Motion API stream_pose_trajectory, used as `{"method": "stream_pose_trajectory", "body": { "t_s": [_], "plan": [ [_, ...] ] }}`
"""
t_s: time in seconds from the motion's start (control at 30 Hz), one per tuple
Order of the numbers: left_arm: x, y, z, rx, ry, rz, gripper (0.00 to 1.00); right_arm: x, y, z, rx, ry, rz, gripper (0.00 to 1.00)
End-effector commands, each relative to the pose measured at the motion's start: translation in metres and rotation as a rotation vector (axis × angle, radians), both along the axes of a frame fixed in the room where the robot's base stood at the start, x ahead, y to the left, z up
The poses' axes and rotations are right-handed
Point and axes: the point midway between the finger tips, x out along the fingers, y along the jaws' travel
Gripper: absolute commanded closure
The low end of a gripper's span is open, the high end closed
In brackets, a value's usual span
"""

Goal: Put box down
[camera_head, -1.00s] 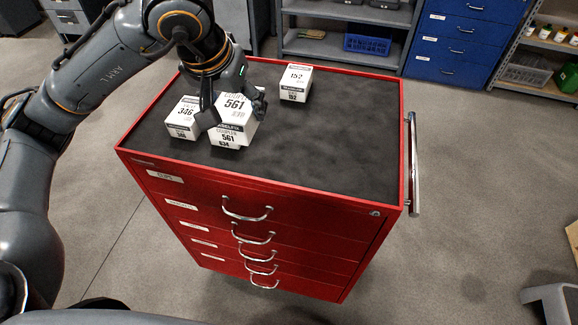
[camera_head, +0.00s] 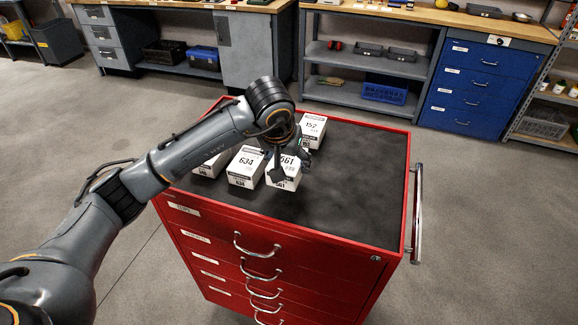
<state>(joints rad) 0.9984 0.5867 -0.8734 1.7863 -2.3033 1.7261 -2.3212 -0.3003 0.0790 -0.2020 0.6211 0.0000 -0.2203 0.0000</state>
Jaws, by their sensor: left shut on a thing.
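My left gripper (camera_head: 290,165) is shut on the white box marked 561 (camera_head: 284,184), with a finger on either side. It holds the box low at the red cabinet's dark top (camera_head: 352,190); I cannot tell whether its underside touches. The white box marked 634 (camera_head: 245,168) stands just left of it. Another white box (camera_head: 206,170) stands further left, partly hidden by my arm. The white box marked 152 (camera_head: 313,127) stands behind and right of the gripper. My right gripper is not in view.
The cabinet top is clear on the right and at the front, inside a raised red rim (camera_head: 408,190). A metal side handle (camera_head: 417,215) sticks out on the right. A workbench with shelves (camera_head: 365,70) and blue drawers (camera_head: 478,85) stands behind.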

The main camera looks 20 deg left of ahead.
Motion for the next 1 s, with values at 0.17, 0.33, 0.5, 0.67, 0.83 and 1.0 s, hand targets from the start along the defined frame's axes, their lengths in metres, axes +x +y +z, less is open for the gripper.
{"method": "stream_pose_trajectory", "body": {
  "t_s": [0.17,0.33,0.5,0.67,0.83,1.0],
  "plan": [
    [0.009,0.000,-0.009,-0.002,-0.001,0.000,0.76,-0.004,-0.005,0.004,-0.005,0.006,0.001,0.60],
    [0.013,0.000,-0.029,-0.003,0.004,0.000,0.76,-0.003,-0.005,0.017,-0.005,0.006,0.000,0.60],
    [0.014,0.001,-0.044,-0.002,-0.001,0.000,0.76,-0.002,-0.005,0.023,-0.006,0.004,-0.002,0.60],
    [0.014,0.001,-0.046,-0.002,-0.003,-0.001,0.76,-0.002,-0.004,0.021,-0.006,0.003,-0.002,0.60],
    [0.014,0.001,-0.048,-0.001,-0.003,0.000,0.76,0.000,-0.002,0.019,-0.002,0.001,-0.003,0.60],
    [0.014,0.001,-0.049,-0.001,-0.001,0.000,0.16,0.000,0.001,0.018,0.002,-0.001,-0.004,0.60]
  ]
}}
